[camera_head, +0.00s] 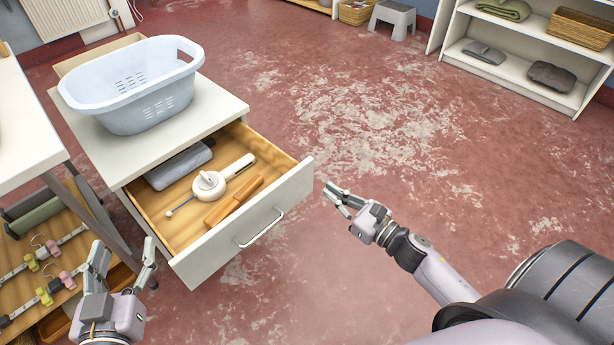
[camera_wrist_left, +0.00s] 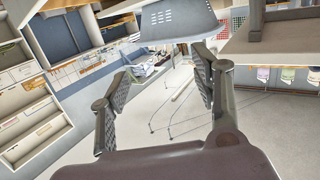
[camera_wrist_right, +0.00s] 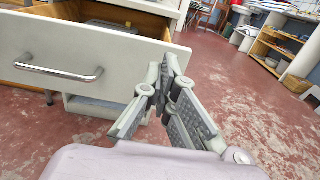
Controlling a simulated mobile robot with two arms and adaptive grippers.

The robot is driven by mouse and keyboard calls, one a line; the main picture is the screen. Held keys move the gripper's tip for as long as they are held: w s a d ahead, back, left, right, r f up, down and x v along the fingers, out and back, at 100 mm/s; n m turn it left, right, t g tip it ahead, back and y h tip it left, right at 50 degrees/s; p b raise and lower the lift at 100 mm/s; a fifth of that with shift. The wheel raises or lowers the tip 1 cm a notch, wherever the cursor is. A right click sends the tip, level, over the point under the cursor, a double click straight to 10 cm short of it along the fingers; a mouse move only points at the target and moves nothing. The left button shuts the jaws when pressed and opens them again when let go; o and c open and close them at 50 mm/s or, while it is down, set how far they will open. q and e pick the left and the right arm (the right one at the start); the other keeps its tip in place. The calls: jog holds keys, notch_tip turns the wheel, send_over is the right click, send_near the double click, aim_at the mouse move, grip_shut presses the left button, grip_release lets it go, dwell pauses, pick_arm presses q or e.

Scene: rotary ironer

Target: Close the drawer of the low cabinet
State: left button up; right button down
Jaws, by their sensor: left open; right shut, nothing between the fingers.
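The low cabinet (camera_head: 213,108) stands left of centre in the head view. The drawer front has a metal handle (camera_head: 261,230), which also shows in the right wrist view (camera_wrist_right: 58,72). My right gripper (camera_head: 330,189) is shut and empty, just right of the drawer front's right end; a gap shows between them. My left gripper (camera_head: 124,252) is open and empty, left of the drawer front.
A pale blue laundry basket (camera_head: 138,82) sits on the cabinet top. A white table (camera_head: 22,125) with a lower wooden shelf holding hangers stands at the left. White shelves (camera_head: 510,66) and a grey stool (camera_head: 392,18) stand at the back. The red floor to the right is clear.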

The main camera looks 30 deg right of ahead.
aim_at(299, 170)
jog(key=x, duration=0.7)
jog(key=shift+w+a+b, duration=0.1)
jog(key=shift+w+b, duration=0.1)
jog(key=shift+b, duration=0.2)
pick_arm(q)
jog(key=shift+w+d+r+t+h, duration=0.15)
jog(key=shift+r+t, duration=0.35)
jog(key=shift+r, duration=0.35)
jog(key=shift+s+d+r+t+h, duration=0.1)
jog(key=shift+r+t+h, duration=0.1)
jog(key=shift+r+t, duration=0.45)
jog(key=shift+w+d+r+t+h, duration=0.15)
jog(key=shift+r+t, duration=0.2)
jog(key=shift+r, duration=0.65)
pick_arm(e)
jog(key=shift+w+a, duration=0.15)
jog(key=shift+w, duration=0.35)
